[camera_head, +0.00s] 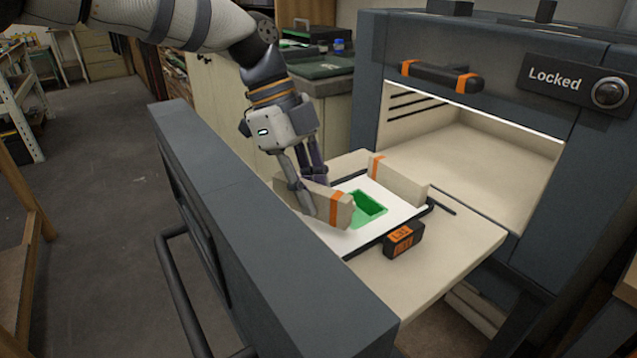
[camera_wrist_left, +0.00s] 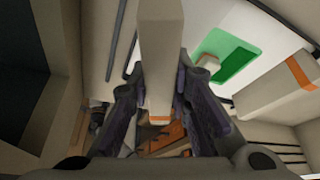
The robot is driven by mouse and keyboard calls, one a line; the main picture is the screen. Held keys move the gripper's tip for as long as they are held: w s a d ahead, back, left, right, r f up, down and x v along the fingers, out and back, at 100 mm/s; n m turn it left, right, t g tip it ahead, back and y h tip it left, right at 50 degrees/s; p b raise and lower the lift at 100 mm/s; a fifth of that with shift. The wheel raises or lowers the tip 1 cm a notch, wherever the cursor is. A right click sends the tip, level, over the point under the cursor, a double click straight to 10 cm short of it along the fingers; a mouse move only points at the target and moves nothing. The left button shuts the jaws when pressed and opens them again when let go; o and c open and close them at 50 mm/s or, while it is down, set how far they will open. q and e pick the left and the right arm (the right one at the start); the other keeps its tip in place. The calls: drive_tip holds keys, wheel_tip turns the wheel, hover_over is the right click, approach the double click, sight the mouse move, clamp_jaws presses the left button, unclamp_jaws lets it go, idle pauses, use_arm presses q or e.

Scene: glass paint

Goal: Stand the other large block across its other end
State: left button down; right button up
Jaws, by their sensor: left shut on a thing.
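A large beige block with an orange band (camera_head: 341,209) is gripped by my left gripper (camera_head: 313,194), at the near left side of the white panel (camera_head: 408,202). Whether it touches the panel is unclear. In the left wrist view the gripped block (camera_wrist_left: 160,45) runs between the fingers. The other large beige block (camera_head: 402,180), also with an orange band, stands along the panel's far right end; it shows in the left wrist view too (camera_wrist_left: 277,98). A green recessed rectangle (camera_head: 362,209) lies on the panel between the blocks. My right gripper is not shown.
The panel sits on a beige shelf (camera_head: 430,262) before the open kiln-like chamber (camera_head: 480,165). A small black block with an orange label (camera_head: 404,239) is at the near edge. A grey door wall (camera_head: 250,225) rises close on the left. A "Locked" sign (camera_head: 572,82) is above right.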

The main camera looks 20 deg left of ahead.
sight(312, 217)
use_arm(q)
drive_tip(key=shift+s+f+m+g, duration=0.15)
drive_tip(key=shift+m+g, duration=0.25)
drive_tip(key=shift+m, duration=0.6)
drive_tip(key=shift+s+d+m+g+y, duration=0.25)
drive_tip(key=shift+d+m+g+y, duration=0.15)
drive_tip(key=shift+m, duration=0.7)
drive_tip(key=shift+a+f, duration=0.2)
drive_tip(key=shift+f, duration=0.15)
drive_tip(key=shift+f+b, duration=0.35)
drive_tip(key=shift+f, duration=0.55)
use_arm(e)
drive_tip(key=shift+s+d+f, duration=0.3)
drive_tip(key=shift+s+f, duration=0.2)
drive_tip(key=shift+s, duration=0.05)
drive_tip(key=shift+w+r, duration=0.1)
use_arm(q)
drive_tip(key=shift+f, duration=0.1)
drive_tip(key=c, duration=1.4)
unclamp_jaws()
